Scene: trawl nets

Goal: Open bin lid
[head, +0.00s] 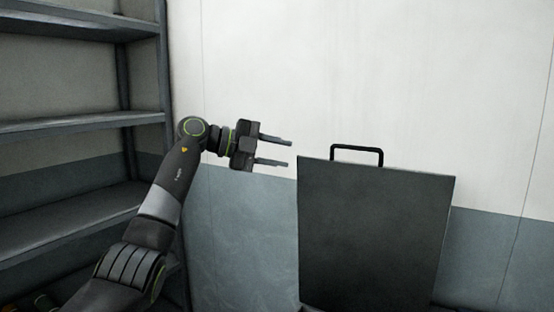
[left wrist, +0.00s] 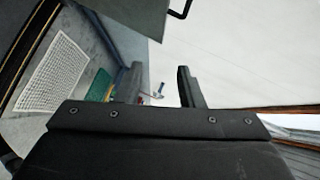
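The bin lid (head: 375,235) is a dark grey panel that stands near upright in the head view, its lower edge at the bottom of the picture. A black handle (head: 357,148) stands on its top edge. My left gripper (head: 278,151) is left of the lid's upper left corner, open and empty, apart from lid and handle. In the left wrist view the gripper (left wrist: 157,80) has its two fingers spread. A dark panel that looks like the lid (left wrist: 135,12) and a black handle (left wrist: 182,9) show at the top. The bin body is not clearly seen. My right gripper is not in view.
Grey metal shelves (head: 85,125) stand at the left, near my left arm. A white and grey-blue wall (head: 260,60) is behind the lid. In the left wrist view, a white grid (left wrist: 55,75) and a green item (left wrist: 99,86) lie beyond the gripper.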

